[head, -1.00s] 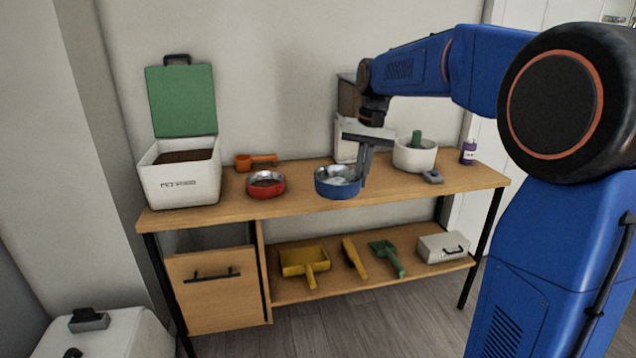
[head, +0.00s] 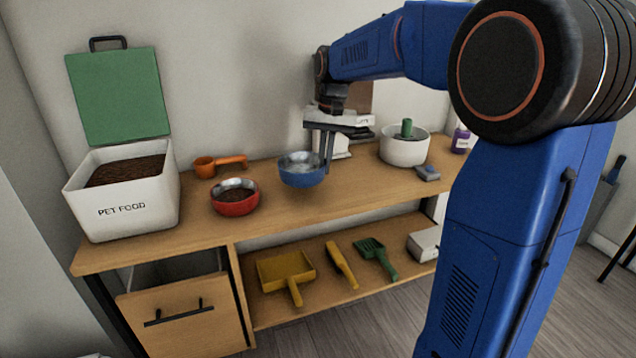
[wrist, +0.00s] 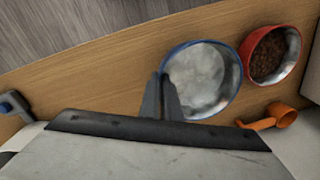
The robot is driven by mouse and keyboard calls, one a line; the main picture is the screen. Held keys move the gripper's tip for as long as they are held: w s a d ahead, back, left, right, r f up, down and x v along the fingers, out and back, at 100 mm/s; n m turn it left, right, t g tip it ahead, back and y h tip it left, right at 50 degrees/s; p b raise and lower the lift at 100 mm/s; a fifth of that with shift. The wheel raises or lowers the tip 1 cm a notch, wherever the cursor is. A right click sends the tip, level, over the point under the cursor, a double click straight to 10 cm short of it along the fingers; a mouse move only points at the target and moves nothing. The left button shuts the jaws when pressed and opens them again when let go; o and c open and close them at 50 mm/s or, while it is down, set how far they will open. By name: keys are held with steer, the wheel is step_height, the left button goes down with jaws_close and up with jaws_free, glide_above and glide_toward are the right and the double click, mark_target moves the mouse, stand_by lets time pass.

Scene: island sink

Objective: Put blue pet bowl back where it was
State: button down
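The blue pet bowl (head: 302,177) has a shiny metal inside with pale, see-through contents. It is held level, seemingly just above the wooden table top (head: 345,191), with a shadow under it. My gripper (head: 327,158) points down at the bowl's right side, its fingers closed on the rim. In the wrist view, the fingers (wrist: 162,98) straddle the edge of the blue bowl (wrist: 204,78). The bowl's underside is hidden.
A red bowl (head: 235,203) of brown food stands left of the blue bowl. An orange scoop (head: 206,168) and an open pet food bin (head: 125,205) are farther left. A white pot (head: 402,151) and a small grey-blue object (head: 427,173) stand to the right.

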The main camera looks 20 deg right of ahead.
steer(key=shift+f, duration=2.95)
steer(key=shift+f, duration=0.1)
steer(key=c, duration=2)
jaws_free()
step_height(320, 180, up, 12)
steer(key=d, duration=0.1)
steer(key=s+a+f+n+t, duration=0.1)
steer(key=s+f, duration=0.1)
steer(key=s, duration=0.8)
steer(key=s+f+n+t, duration=0.1)
steer(key=s+f, duration=0.1)
steer(key=s, duration=0.7)
steer(key=s+f+n+t+h, duration=0.1)
steer(key=s+f+n+t, duration=0.1)
steer(key=s+f, duration=0.8)
steer(key=s, duration=0.3)
steer(key=shift+s+a+f+n, duration=0.15)
steer(key=shift+s+f+n, duration=0.05)
steer(key=shift+s+n, duration=0.2)
